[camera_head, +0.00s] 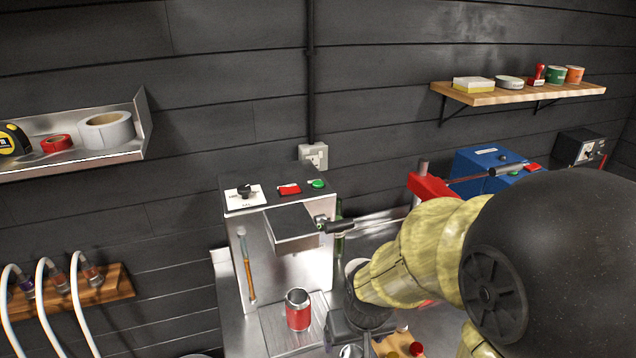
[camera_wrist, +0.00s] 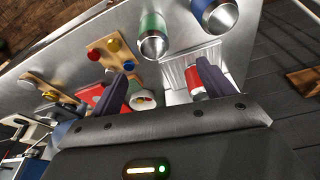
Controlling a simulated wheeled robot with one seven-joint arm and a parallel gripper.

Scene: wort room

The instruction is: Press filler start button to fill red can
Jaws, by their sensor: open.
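The filler (camera_head: 262,245) is a silver box against the wall. Its top panel carries a green button (camera_head: 318,183), a red button (camera_head: 290,189) and a black knob (camera_head: 245,192). The red can (camera_head: 298,316), with an open silver top, stands upright on the filler's tray (camera_head: 275,335); the can also shows in the wrist view (camera_wrist: 192,82), partly behind a finger. My gripper (camera_wrist: 162,70) is open, with nothing between its fingers. In the head view it is right of the can, below the button panel; its fingertips are hard to make out there.
A black-handled lever (camera_head: 338,226) sticks out from the filler's right side. A blue machine (camera_head: 490,165) and red part (camera_head: 428,185) stand right. In the wrist view, green (camera_wrist: 152,42) and blue (camera_wrist: 218,15) cylinders and wooden boards (camera_wrist: 112,50) with coloured pieces occupy the metal counter.

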